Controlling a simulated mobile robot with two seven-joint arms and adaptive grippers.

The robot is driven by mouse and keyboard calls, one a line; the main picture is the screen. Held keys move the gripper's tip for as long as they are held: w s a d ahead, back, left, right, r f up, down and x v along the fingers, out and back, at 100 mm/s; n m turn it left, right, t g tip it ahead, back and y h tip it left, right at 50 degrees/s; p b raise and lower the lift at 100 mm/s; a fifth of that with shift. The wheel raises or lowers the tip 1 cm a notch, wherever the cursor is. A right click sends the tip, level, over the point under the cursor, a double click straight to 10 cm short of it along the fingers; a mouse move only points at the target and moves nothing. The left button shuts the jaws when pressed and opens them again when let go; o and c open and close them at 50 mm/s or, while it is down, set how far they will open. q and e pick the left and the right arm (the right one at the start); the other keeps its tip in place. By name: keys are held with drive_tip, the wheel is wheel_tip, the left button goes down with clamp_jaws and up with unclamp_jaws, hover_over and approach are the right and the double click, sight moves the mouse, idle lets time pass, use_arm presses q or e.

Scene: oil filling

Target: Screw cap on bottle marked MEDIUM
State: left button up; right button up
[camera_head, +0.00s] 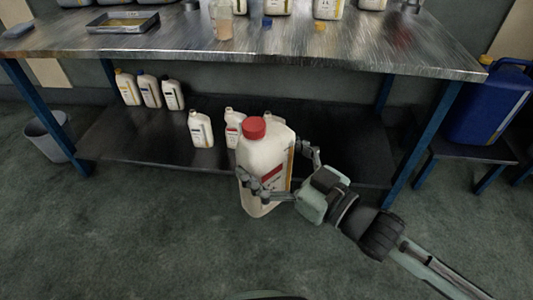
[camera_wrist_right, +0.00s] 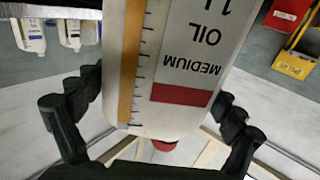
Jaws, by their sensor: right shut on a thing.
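A large white oil bottle (camera_head: 266,165) with a red cap (camera_head: 254,127) at its top is held roughly upright in front of the workbench. In the right wrist view the bottle (camera_wrist_right: 180,60) appears upside down, with its label reading OIL and MEDIUM above a red band. The red cap shows there (camera_wrist_right: 165,146) at the lower middle, partly hidden by the bottle's shoulder. The cap sits at the neck, but I cannot tell how tight it is. My right gripper (camera_head: 280,166) is shut on the bottle's body, one finger on each side. My left gripper is not in view.
The workbench (camera_head: 270,58) carries a metal tray (camera_head: 123,22), a jar (camera_head: 222,22), several bottles and a loose orange cap (camera_head: 320,26). Several smaller bottles stand on the dark lower shelf (camera_head: 160,150). A blue canister (camera_head: 487,105) stands right; a grey bin (camera_head: 47,137) left.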

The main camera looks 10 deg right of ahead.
sight(292, 142)
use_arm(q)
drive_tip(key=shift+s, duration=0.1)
use_arm(e)
drive_tip(key=shift+r, duration=0.2)
drive_tip(key=shift+w+r, duration=0.15)
drive_tip(key=shift+r, duration=0.25)
drive_tip(key=d+m+t+h, duration=0.1)
drive_tip(key=w+d+r+m+t+h, duration=0.1)
drive_tip(key=w+d+m+h, duration=0.1)
drive_tip(key=h, duration=0.1)
drive_tip(key=shift+d+r+t, duration=0.25)
drive_tip(key=shift+d+t, duration=0.1)
drive_tip(key=shift+t, duration=0.05)
drive_tip(key=d+f+m+t+h, duration=0.1)
drive_tip(key=d+f+m+h, duration=0.2)
drive_tip(key=d+m+h, duration=0.2)
drive_tip(key=d+h, duration=0.2)
drive_tip(key=d, duration=0.2)
drive_tip(key=shift+s+d+f+t+h, duration=0.2)
drive_tip(key=shift+d+t+h, duration=0.1)
drive_tip(key=shift+d, duration=0.1)
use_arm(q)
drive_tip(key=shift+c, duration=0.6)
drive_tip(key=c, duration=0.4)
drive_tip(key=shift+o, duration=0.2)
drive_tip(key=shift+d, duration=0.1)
